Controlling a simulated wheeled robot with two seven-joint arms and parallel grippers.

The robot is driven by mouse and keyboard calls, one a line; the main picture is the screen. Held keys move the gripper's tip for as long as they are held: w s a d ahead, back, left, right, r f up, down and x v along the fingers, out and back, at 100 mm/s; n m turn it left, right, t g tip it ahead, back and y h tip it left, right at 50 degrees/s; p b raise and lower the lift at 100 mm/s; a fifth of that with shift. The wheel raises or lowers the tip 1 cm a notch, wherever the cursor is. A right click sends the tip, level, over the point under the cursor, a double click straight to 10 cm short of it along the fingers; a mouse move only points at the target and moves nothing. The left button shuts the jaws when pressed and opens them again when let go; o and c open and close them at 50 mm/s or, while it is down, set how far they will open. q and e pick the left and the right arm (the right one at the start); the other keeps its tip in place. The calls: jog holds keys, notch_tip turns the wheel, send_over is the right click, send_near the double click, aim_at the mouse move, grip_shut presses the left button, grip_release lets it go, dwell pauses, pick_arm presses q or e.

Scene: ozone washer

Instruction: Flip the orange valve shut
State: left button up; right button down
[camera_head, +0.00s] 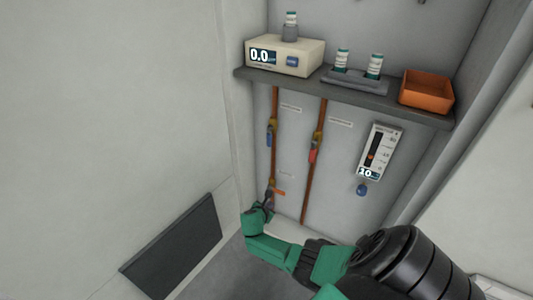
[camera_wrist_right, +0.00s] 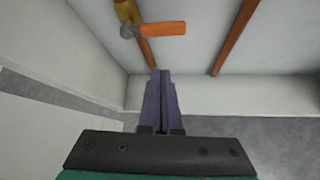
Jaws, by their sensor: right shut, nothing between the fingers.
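The orange valve handle (camera_head: 279,193) is low on the left copper pipe on the back wall, sticking out to the right, roughly across the pipe. In the right wrist view the orange handle (camera_wrist_right: 164,28) extends right from its brass body, crossing in front of the pipe. My right gripper (camera_head: 268,205) is just below the valve, and its fingers hide part of the lower pipe. In the right wrist view my right gripper (camera_wrist_right: 161,73) is shut and empty, its tips below the handle with a gap showing. My left gripper is not in view.
A blue-handled valve (camera_head: 269,137) is higher on the left pipe. A red-handled valve (camera_head: 314,152) is on the right pipe. A flow meter (camera_head: 380,150) with a blue knob (camera_head: 362,190) hangs further right. The shelf (camera_head: 400,102) above holds a display box, vials and an orange tray.

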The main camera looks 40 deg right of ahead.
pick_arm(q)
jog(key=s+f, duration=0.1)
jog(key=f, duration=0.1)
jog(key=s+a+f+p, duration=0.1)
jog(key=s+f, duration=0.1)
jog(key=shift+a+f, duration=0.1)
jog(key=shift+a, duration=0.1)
pick_arm(e)
jog(key=v, duration=0.3)
jog(key=shift+w+a+r, duration=0.1)
jog(key=shift+a+r, duration=0.05)
jog(key=shift+a, duration=0.1)
